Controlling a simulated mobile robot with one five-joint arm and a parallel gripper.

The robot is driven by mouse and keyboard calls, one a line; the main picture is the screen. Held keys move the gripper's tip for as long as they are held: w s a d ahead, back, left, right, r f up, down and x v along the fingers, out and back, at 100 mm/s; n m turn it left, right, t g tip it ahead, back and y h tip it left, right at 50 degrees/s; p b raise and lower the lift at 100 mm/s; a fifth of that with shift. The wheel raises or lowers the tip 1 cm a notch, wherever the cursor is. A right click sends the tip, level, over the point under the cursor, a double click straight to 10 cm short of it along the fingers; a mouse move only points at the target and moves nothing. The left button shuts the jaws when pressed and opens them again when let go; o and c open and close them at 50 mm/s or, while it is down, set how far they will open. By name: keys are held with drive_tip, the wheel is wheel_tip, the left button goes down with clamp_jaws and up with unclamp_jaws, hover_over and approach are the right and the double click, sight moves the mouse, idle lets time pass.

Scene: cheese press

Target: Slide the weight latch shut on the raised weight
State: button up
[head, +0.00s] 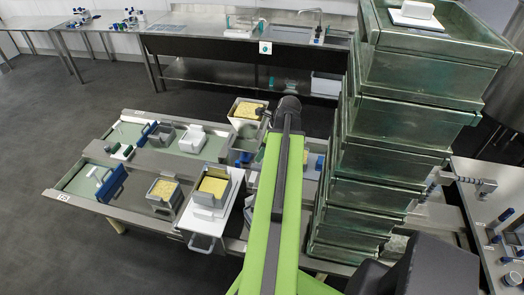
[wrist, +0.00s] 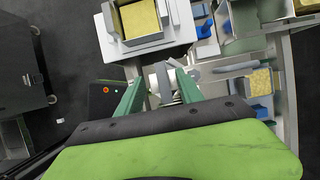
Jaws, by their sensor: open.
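My gripper (wrist: 160,77) shows in the wrist view with its two green fingers apart. A small light-grey part (wrist: 163,78) shows between and beyond the fingertips; I cannot tell whether it is the latch or whether the fingers touch it. In the head view my green arm reaches over the work table, and the fingers cannot be made out there. I cannot clearly pick out the weight latch or the raised weight in either view.
The work table (head: 120,212) holds a cheese-filled box (head: 213,185) on a white board (head: 203,226). That box and board seem to show in the wrist view (wrist: 140,17). Dark floor is free at left.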

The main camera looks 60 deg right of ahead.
drive_tip(key=shift+r, duration=0.1)
drive_tip(key=p+v, duration=1.1)
drive_tip(key=shift+r, duration=0.4)
drive_tip(key=shift+s, duration=0.15)
